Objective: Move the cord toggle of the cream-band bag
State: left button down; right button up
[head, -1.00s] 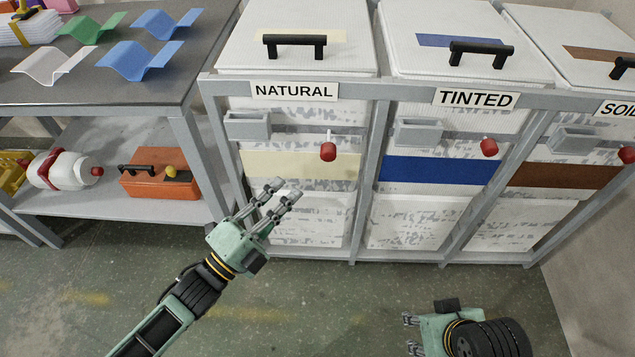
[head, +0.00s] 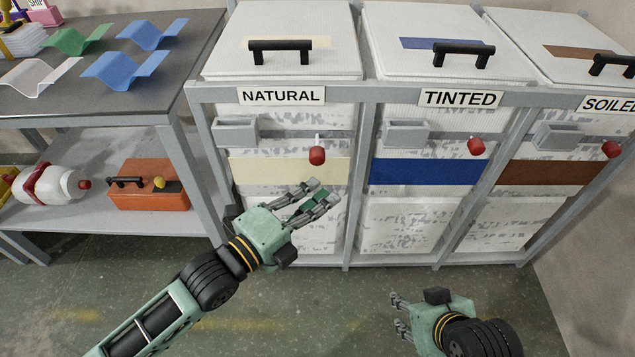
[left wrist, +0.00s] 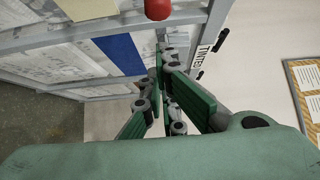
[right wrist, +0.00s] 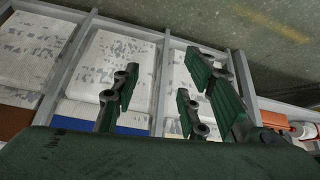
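The cream-band bag (head: 290,172) hangs under the NATURAL label at the left of the rack. Its red cord toggle (head: 317,155) hangs in front, just above the cream band. My left gripper (head: 318,196) is in front of this bag, below the toggle and apart from it, fingers spread and empty. In the left wrist view a red toggle (left wrist: 158,9) shows beyond the left gripper (left wrist: 160,75), cut by the top edge. My right gripper (head: 400,314) is low over the floor, open and empty; it also shows in the right wrist view (right wrist: 165,85).
The TINTED bag (head: 420,172) and the brown-band bag (head: 540,174) hang to the right, each with a red toggle. Grey frame posts (head: 362,180) separate the bags. A bench (head: 120,100) with coloured corrugated sheets stands left. The floor in front is clear.

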aim_at(320, 163)
pick_arm(q)
jog(key=w, duration=0.4)
jog(key=shift+b, duration=0.4)
pick_arm(e)
jog(key=w+r+t, duration=0.1)
jog(key=w+a+r+t, duration=0.1)
jog(key=w, duration=0.3)
jog(key=shift+a+r+t+y, duration=0.35)
jog(key=shift+r+t+y, duration=0.05)
pick_arm(q)
jog(key=w+b, duration=0.1)
jog(key=w, duration=0.3)
jog(key=shift+w, duration=0.1)
pick_arm(e)
jog(key=w+r+t, duration=0.1)
jog(key=w+a+r+t, duration=0.1)
jog(key=w+r, duration=0.1)
jog(key=shift+a+y, duration=0.1)
jog(key=shift+y, duration=0.2)
